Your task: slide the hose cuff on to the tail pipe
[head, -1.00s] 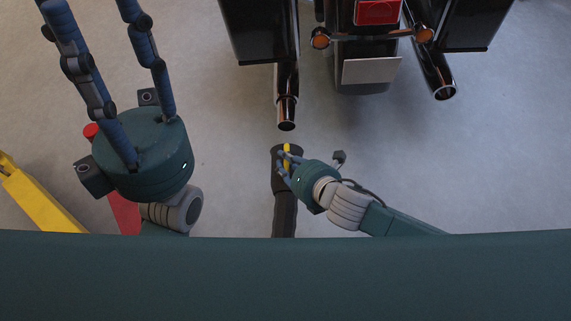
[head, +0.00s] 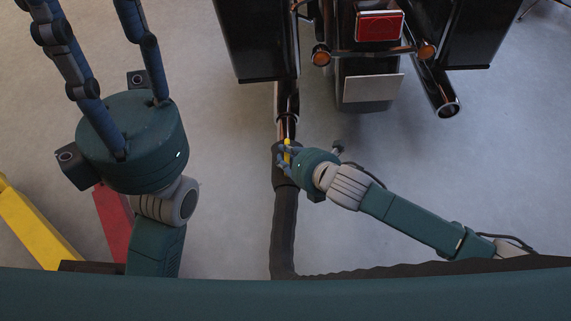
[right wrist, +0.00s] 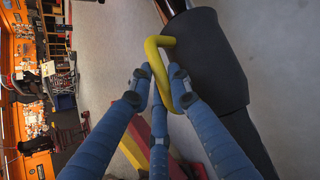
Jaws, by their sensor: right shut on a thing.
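The left tail pipe (head: 287,125) of the motorcycle points down toward the black hose cuff (head: 280,179). The pipe's end meets the cuff's mouth and its rim is hidden there; how deep it sits I cannot tell. The cuff also shows in the right wrist view (right wrist: 205,60), with its yellow handle (right wrist: 153,50). My right gripper (head: 286,158) is shut on this handle, at the cuff's right side; its fingers close round the handle in the right wrist view (right wrist: 163,80). My left gripper (head: 85,25) is open and empty at the left, its fingertips cut off by the top edge.
The black hose (head: 283,235) runs down from the cuff and bends right along my body. A second tail pipe (head: 446,105) and the plate (head: 373,88) are at the right. Yellow (head: 35,225) and red (head: 113,220) beams lie at lower left. Grey floor is clear between.

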